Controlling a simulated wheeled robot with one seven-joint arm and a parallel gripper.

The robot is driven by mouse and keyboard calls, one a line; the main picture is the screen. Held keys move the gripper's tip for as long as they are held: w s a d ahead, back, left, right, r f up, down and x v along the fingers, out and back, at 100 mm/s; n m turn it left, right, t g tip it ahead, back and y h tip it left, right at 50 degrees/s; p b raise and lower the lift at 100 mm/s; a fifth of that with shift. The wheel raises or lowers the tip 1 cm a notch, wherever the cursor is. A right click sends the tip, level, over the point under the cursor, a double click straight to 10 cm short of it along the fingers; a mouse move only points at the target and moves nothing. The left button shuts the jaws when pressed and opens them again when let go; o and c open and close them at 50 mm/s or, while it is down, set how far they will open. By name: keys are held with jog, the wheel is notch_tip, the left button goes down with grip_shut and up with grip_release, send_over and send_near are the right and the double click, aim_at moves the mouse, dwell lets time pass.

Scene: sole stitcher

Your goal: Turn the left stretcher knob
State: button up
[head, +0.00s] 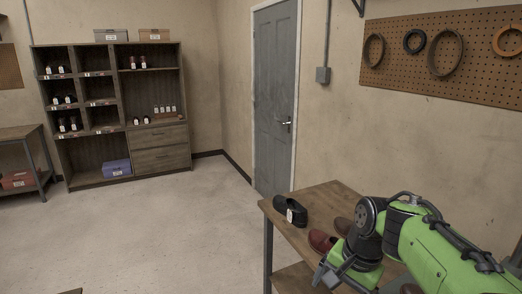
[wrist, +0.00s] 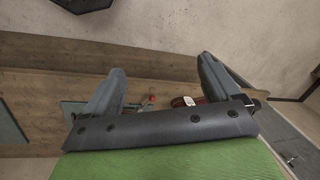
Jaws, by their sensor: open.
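My gripper (head: 326,272) is at the lower right of the head view, low beside the wooden bench (head: 286,224) and close to a dark red shoe (head: 322,240). In the wrist view my gripper (wrist: 160,78) has its two grey fingers wide apart with nothing between the tips. I cannot make out a stretcher knob for certain in either view. A tiny red round spot (wrist: 152,98) shows between the fingers in the wrist view, beside small metal parts; it is too small to identify. Part of a red shoe with a white tag shows near the right finger.
A black shoe with a white tag (head: 291,211) stands on the bench's far end; a brown shoe (head: 343,225) is partly behind my arm. A shelf unit (head: 160,135), grey door (head: 274,100) and pegboard (head: 480,60) line the walls. The floor (head: 170,240) left of the bench is clear.

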jog(key=s+a+r+n+t+h, duration=0.1)
jog(key=s+n+t, duration=0.3)
jog(key=s, duration=1.5)
jog(key=a+n, duration=0.1)
jog(key=n, duration=0.3)
jog(key=shift+s+a+h, duration=0.3)
jog(key=shift+h, duration=0.1)
jog(key=shift+r, duration=0.1)
